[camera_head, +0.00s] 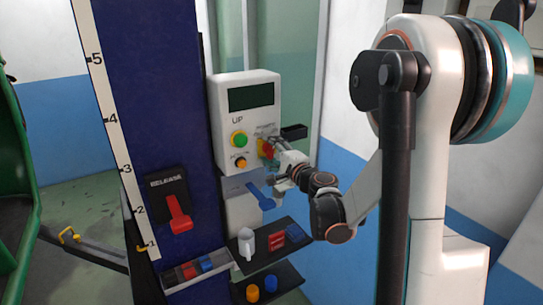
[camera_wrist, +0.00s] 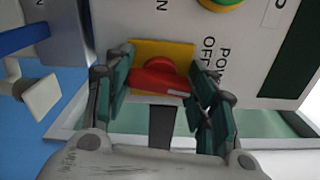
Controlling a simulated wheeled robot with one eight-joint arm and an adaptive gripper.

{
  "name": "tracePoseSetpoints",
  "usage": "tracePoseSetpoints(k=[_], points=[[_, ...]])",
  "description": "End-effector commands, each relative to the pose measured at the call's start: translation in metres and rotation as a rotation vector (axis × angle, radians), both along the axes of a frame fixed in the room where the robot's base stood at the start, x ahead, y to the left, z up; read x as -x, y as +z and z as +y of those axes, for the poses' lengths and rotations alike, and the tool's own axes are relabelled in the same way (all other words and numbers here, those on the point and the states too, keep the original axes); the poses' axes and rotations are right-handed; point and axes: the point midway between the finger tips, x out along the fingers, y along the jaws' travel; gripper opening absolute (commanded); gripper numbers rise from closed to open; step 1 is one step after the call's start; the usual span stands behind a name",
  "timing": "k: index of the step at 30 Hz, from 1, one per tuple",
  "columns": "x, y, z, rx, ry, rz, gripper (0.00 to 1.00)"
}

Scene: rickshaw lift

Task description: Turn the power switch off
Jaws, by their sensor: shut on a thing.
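The power switch (camera_wrist: 162,75) is a red rotary knob on a yellow plate (camera_wrist: 180,50) on the white control box. In the wrist view the box appears turned sideways, with OFF and ON lettering beside the knob. In the head view the red switch (camera_head: 266,149) is at the box's lower right, partly hidden by my gripper. My gripper (camera_head: 276,151) reaches it from the right. In the wrist view its two teal-padded fingers (camera_wrist: 160,85) stand on either side of the red knob, shut on it. The finger contact is partly hidden.
The control box (camera_head: 225,90) also has a dark screen, a green button (camera_head: 239,139) and an orange button (camera_head: 240,163). A blue lever (camera_head: 262,196) is just below. A red release lever (camera_head: 179,214) is on the blue column. Shelves below hold small coloured parts. A green frame stands far left.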

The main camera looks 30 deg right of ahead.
Motion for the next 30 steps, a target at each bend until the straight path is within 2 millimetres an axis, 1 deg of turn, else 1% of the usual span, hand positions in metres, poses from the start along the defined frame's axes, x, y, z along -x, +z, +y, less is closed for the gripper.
tracePoseSetpoints(k=[1, 18, 24, 30], points=[[0.0005, -0.0027, 0.0005, 0.044, 0.001, -0.001, 0.27], [0.0006, -0.0033, 0.0003, 0.572, 0.001, -0.019, 0.27], [0.0008, -0.0032, 0.0003, 0.716, 0.001, -0.024, 0.27], [0.0008, -0.0030, 0.0002, 0.811, 0.001, -0.027, 0.27]])
